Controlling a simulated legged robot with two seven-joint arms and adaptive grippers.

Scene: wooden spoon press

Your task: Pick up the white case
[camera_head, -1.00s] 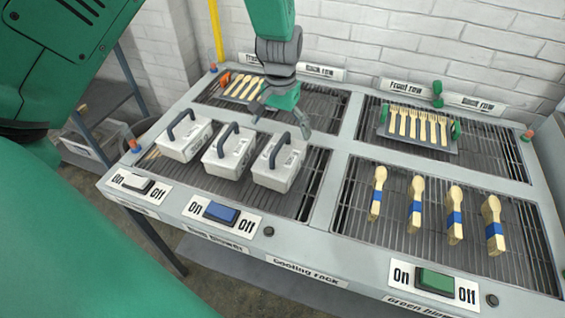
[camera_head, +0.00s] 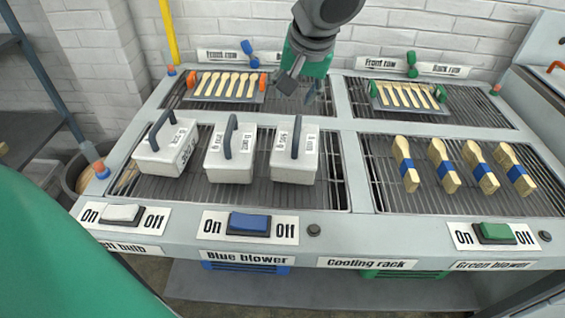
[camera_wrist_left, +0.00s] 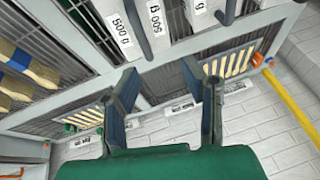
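Three white cases with dark arched handles stand in a row on the front left grill: a left one (camera_head: 167,151), a middle one (camera_head: 229,160) and a right one (camera_head: 294,160). Their "500 g" labels show at the top of the left wrist view, on one case (camera_wrist_left: 121,32) and its neighbours. My left gripper (camera_head: 300,88) is above the back left grill, behind and above the right case, touching none. In the wrist view its two fingers (camera_wrist_left: 162,72) are spread apart with nothing between them. My right gripper is not in view.
Wooden spoons lie in racks on the back left (camera_head: 226,86) and back right (camera_head: 408,97) grills. Blue (camera_head: 249,224), green (camera_head: 494,233) and white (camera_head: 122,213) switches line the front edge. A brick wall is behind.

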